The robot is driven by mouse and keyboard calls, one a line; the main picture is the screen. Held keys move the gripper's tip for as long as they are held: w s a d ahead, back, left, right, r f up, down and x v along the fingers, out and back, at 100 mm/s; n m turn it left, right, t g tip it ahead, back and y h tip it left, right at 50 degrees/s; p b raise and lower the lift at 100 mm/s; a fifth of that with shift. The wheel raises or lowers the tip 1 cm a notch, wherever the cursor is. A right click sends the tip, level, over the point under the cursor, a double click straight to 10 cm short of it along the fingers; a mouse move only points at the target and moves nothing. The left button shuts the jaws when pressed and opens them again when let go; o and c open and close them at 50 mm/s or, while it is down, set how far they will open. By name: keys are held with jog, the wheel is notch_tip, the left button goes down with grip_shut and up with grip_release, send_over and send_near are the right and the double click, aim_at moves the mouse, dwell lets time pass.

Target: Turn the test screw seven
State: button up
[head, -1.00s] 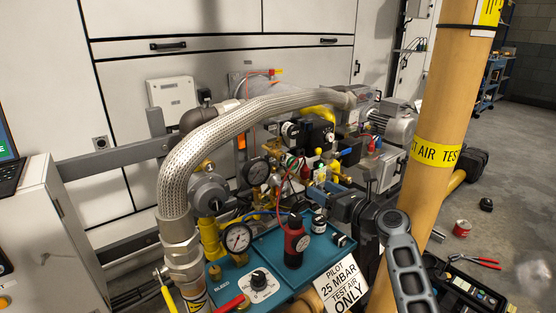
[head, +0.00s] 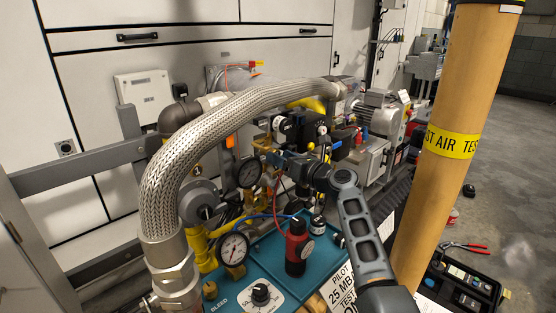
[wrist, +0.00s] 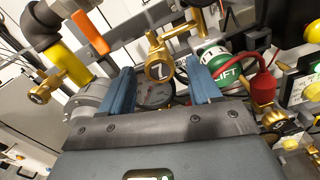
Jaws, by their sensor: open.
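The test screw seven (wrist: 159,70) is a brass fitting with a round end face marked 7. In the wrist view it shows upper middle, in the gap between my two blue fingers. My gripper (wrist: 160,80) is open, with one finger on each side of the screw. Whether either finger touches it I cannot tell. In the head view my gripper (head: 274,160) reaches left among the brass valve parts, and the screw cannot be made out there.
A red-capped hose (wrist: 262,88) and a green-labelled part (wrist: 212,60) crowd close on the right. Another brass fitting (wrist: 40,95) is at left. A braided hose (head: 185,150) arches at left.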

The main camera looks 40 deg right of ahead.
jog(key=shift+w, duration=0.85)
jog(key=shift+c, duration=0.3)
jog(key=c, duration=1)
